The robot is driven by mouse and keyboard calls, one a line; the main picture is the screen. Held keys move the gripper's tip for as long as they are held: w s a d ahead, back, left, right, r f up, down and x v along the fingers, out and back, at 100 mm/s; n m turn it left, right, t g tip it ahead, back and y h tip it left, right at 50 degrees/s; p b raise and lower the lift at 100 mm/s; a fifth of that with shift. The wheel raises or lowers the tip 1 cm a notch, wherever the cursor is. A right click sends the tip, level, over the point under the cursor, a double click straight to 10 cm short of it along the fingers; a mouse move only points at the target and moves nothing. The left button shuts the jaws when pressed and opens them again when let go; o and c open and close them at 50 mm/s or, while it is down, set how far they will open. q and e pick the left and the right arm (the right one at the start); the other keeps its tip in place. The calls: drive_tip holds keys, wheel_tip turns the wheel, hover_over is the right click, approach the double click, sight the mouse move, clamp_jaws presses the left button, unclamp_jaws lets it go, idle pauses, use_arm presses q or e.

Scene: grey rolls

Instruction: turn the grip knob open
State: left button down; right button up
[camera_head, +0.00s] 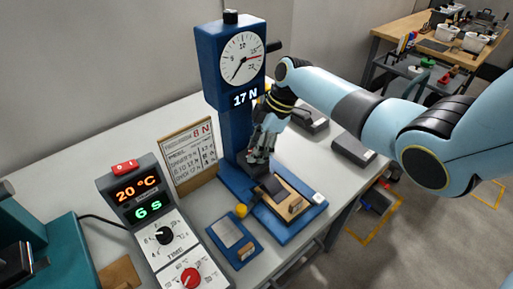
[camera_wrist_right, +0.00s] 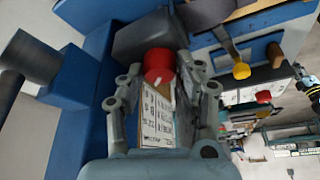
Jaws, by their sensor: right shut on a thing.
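The red grip knob (camera_wrist_right: 158,64) sits on a dark grey block (camera_wrist_right: 142,36) in the right wrist view. My right gripper (camera_wrist_right: 165,72) is shut on the knob, with a finger on either side of it. In the head view my right gripper (camera_head: 260,155) is at the lower front of the blue test stand (camera_head: 232,130) and hides the knob. The stand carries a round dial (camera_head: 242,58) and a display reading 17 N. My left gripper is in neither view.
A control box (camera_head: 150,225) with lit displays and knobs stands at left. A framed card (camera_head: 188,157) stands beside the stand. A bench (camera_head: 440,50) stands at the back right.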

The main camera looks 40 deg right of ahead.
drive_tip(key=o, duration=1.1)
drive_tip(key=shift+o, duration=0.2)
drive_tip(key=shift+r, duration=0.1)
drive_tip(key=v, duration=1.1)
drive_tip(key=shift+d+r, duration=0.3)
drive_tip(key=shift+r, duration=0.05)
drive_tip(key=shift+s+f, duration=0.1)
drive_tip(key=shift+s, duration=0.05)
